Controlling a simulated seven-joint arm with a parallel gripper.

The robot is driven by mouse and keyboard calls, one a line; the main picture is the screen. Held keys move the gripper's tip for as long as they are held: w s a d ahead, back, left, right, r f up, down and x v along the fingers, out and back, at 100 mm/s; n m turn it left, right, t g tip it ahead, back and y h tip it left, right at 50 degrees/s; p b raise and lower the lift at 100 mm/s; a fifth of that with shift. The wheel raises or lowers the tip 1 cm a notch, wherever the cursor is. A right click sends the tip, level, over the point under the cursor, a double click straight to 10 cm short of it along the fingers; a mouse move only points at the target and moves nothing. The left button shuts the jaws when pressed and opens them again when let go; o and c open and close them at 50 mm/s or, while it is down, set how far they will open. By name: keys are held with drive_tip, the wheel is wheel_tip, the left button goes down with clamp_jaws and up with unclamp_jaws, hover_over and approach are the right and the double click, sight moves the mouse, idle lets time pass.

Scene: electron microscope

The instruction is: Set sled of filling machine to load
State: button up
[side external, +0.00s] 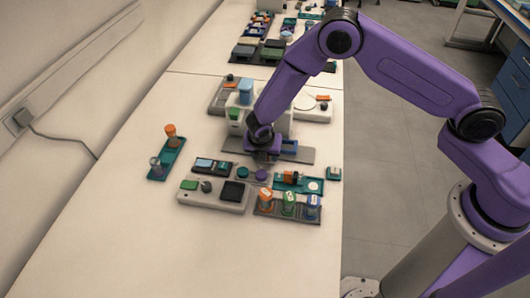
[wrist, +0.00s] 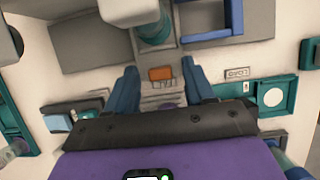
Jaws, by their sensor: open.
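The filling machine seems to be the white unit (side external: 278,123) on the bench, with a grey base plate (side external: 306,157) in front. My gripper (side external: 262,158) points down at the front of this unit and hides part of it. In the wrist view my gripper (wrist: 160,78) is open, with its two blue fingers apart. A small orange piece (wrist: 161,74) on a grey part shows between the fingers; I cannot tell whether this is the sled. A blue U-shaped bracket (wrist: 233,22) is on the plate at upper right. No contact with the fingers can be made out.
In front stand a grey panel (side external: 214,200) and a rack of capped jars (side external: 288,213). A teal tray (side external: 167,160) with an orange-topped item is at left. A teal tray (wrist: 270,97) lies right of the fingers. The bench's near-left part is clear.

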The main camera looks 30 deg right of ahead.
clamp_jaws()
drive_tip(key=s+d, duration=0.7)
drive_tip(key=shift+s+d, duration=0.2)
drive_tip(key=shift+d, duration=0.1)
unclamp_jaws()
drive_tip(key=shift+a, duration=0.1)
drive_tip(key=shift+a+r, duration=0.1)
drive_tip(key=shift+r, duration=0.2)
drive_tip(key=v, duration=1.6)
drive_tip(key=shift+s+r, duration=0.15)
drive_tip(key=shift+r, duration=0.2)
